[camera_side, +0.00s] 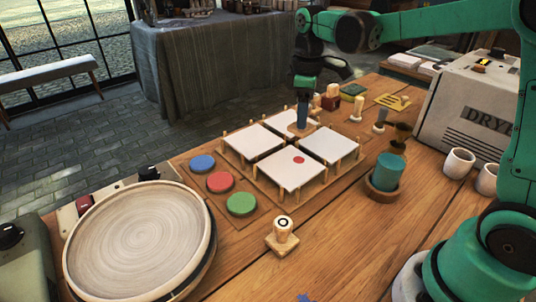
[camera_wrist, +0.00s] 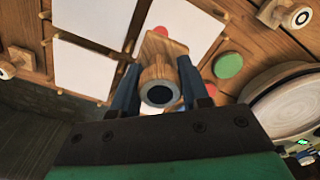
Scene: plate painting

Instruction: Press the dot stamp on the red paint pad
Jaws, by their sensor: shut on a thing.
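My gripper (camera_side: 303,117) is shut on the dot stamp (camera_side: 298,130), a wooden stamp with a square base. In the wrist view its round handle end, marked with a dark filled disc (camera_wrist: 158,94), faces the camera between my fingers. The stamp is over the back part of the tile rack; I cannot tell whether it touches a tile. The red paint pad (camera_side: 220,182) lies left of the rack, between the blue pad (camera_side: 202,163) and the green pad (camera_side: 241,204). In the wrist view the red pad (camera_wrist: 208,89) is partly hidden behind my finger.
White tiles sit among wooden pegs; the front one (camera_side: 292,176) bears a red dot (camera_side: 299,160). A ring-marked stamp (camera_side: 283,236) stands in front of the rack. A round turntable (camera_side: 140,240) is at left, a teal jar (camera_side: 388,172) and a dryer (camera_side: 475,105) at right.

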